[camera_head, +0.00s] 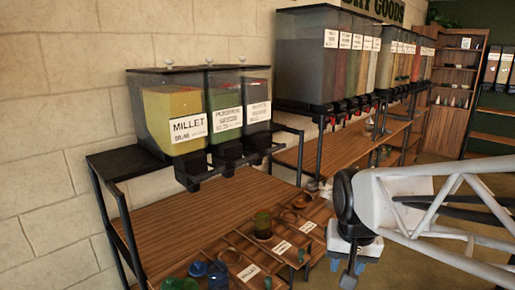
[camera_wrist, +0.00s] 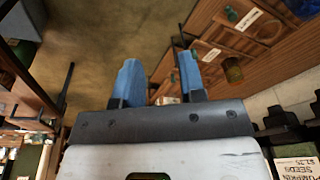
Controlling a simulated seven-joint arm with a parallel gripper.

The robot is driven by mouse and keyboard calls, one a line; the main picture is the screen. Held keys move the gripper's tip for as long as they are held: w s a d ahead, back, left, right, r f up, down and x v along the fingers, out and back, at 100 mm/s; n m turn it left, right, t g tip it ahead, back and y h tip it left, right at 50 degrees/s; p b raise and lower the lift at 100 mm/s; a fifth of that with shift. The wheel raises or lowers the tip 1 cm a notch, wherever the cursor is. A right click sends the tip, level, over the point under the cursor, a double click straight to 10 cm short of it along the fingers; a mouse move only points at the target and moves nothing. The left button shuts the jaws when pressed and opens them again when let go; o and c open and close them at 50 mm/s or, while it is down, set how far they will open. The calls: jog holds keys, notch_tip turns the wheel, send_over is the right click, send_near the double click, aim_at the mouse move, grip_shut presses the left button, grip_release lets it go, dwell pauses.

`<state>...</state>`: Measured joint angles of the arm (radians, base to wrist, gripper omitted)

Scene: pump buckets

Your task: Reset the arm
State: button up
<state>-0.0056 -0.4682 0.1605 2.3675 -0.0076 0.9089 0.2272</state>
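My gripper (camera_head: 352,264) shows at the lower right of the head view, at the end of my white and black arm, in front of the wooden counter's right end. In the wrist view its two blue fingers (camera_wrist: 160,78) stand apart with a clear gap between them. Nothing is held in the gap; the floor and counter edge show through and beyond it. The fingers touch nothing that I can see.
A wooden counter (camera_head: 180,215) holds jars, bowls and labelled tray compartments, including a green glass jar (camera_head: 263,226) and a blue jar (camera_head: 217,274). The millet dispenser (camera_head: 172,118) stands behind. More dispensers (camera_head: 318,62) line the wall. Open floor (camera_wrist: 125,28) shows in the wrist view.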

jog(key=s+n, duration=0.2)
jog(key=s, duration=0.8)
jog(key=shift+d+t, duration=0.25)
jog(key=shift+t, duration=0.05)
dwell(2.3)
